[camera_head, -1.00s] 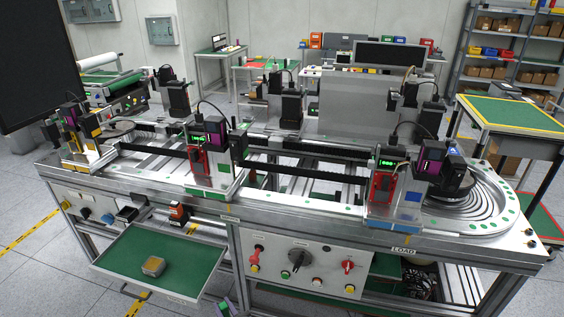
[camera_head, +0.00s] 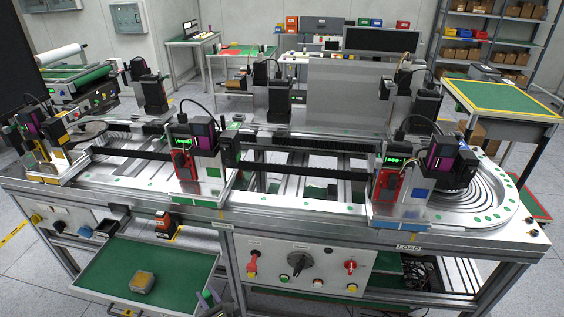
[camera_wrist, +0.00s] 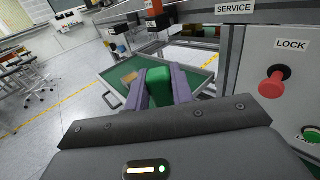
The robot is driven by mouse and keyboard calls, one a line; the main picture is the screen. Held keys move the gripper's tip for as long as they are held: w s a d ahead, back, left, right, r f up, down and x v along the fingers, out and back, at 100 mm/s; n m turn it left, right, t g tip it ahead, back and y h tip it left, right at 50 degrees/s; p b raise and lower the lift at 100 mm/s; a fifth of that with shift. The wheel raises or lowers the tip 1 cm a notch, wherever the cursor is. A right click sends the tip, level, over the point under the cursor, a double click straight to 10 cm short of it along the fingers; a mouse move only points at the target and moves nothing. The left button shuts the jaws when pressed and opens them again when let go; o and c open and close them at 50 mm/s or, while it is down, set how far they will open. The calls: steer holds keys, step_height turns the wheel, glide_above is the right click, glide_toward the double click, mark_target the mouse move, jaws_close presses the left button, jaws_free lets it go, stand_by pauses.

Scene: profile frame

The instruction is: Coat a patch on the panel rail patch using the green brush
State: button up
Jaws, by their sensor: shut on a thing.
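My gripper (camera_wrist: 160,88) has purple fingers and is shut on the green brush (camera_wrist: 158,80), whose green block shows between them in the wrist view. The brush's far end and bristles are hidden. In the head view my gripper (camera_head: 209,299) is at the bottom edge, beside the right end of the pull-out green tray. The bench's front metal rail (camera_head: 300,236) runs above the control panel (camera_head: 304,268). I cannot tell which spot on the rail or panel is the patch. The brush appears apart from both.
The green tray (camera_head: 180,262) juts out at the front left and holds a grey box with a yellowish top (camera_head: 142,282). Red and dark knobs stick out of the panel, including a red one (camera_wrist: 272,86) close on the right in the wrist view. Open floor lies left.

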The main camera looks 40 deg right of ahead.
steer(key=w+d+r+m+g+h+p, duration=0.2)
steer(key=d+r+h+p, duration=0.3)
steer(key=d+r, duration=0.5)
steer(key=w+d+r+m+g+h+p, duration=0.2)
steer(key=d+r+m+h+p, duration=0.3)
steer(key=d+r+p, duration=0.3)
steer(key=w+d+r+m+g+h+p, duration=0.2)
steer(key=d+r+p, duration=0.5)
steer(key=d+r, duration=0.6)
steer(key=d+m+g+h, duration=0.1)
steer(key=d+m+h, duration=0.1)
steer(key=d, duration=0.1)
steer(key=shift+d+r+g+h+p, duration=0.15)
steer(key=shift+r+g+h+p, duration=0.15)
steer(key=shift+h, duration=0.1)
steer(key=shift+f, duration=0.1)
